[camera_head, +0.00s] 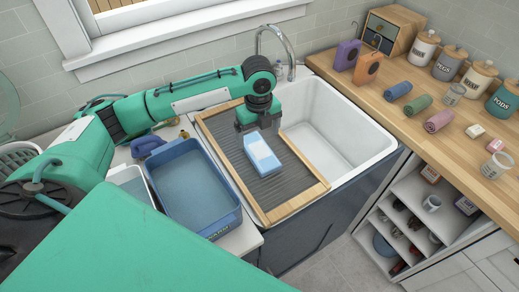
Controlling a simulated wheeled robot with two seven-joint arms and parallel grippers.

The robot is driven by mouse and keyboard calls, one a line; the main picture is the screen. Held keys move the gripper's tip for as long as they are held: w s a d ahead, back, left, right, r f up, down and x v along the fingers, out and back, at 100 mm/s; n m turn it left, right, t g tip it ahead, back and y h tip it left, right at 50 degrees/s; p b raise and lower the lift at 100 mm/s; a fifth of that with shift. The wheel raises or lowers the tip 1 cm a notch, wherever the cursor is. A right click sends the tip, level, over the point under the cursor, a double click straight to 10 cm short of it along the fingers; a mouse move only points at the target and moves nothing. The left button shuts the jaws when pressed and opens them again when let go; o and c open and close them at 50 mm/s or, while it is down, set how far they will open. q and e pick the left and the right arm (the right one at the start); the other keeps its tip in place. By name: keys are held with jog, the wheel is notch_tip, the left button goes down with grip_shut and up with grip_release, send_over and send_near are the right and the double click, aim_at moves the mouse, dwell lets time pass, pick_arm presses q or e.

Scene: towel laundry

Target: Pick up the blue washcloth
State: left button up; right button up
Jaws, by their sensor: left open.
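A small rolled blue cloth (397,91), which fits the blue washcloth, lies on the wooden counter at right, beside a green roll (418,103) and a pink roll (439,120). My left gripper (259,128) is well to the left of it, over the ridged board in the wooden frame at the sink. It points down and is open, with nothing visibly held. A light blue and white block-like item (262,154) lies on the board just in front of the gripper. I cannot tell whether they touch. My right gripper is not in view.
The white sink basin (335,130) is empty, between the wood-framed board (222,152) and the counter (470,150). Jars (447,65), purple and orange bottles (368,67) and a small drawer box (391,30) line the counter's back. A blue tub (228,222) stands left; the faucet (275,38) rises behind.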

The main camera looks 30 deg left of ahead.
aim_at(259, 150)
pick_arm(q)
jog(key=shift+w+f, duration=0.2)
jog(key=shift+f, duration=1.05)
jog(key=shift+f+p, duration=0.35)
jog(key=shift+p, duration=0.15)
jog(key=f, duration=0.1)
jog(key=f+p, duration=0.1)
jog(key=f, duration=0.1)
jog(key=shift+w+f, duration=0.2)
jog(key=shift+f, duration=0.45)
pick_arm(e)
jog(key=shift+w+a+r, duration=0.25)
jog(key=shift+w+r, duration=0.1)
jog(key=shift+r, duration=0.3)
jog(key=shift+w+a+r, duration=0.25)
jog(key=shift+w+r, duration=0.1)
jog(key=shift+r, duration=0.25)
pick_arm(q)
jog(key=shift+c, duration=0.4)
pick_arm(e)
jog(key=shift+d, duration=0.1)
pick_arm(q)
jog(key=c, duration=1)
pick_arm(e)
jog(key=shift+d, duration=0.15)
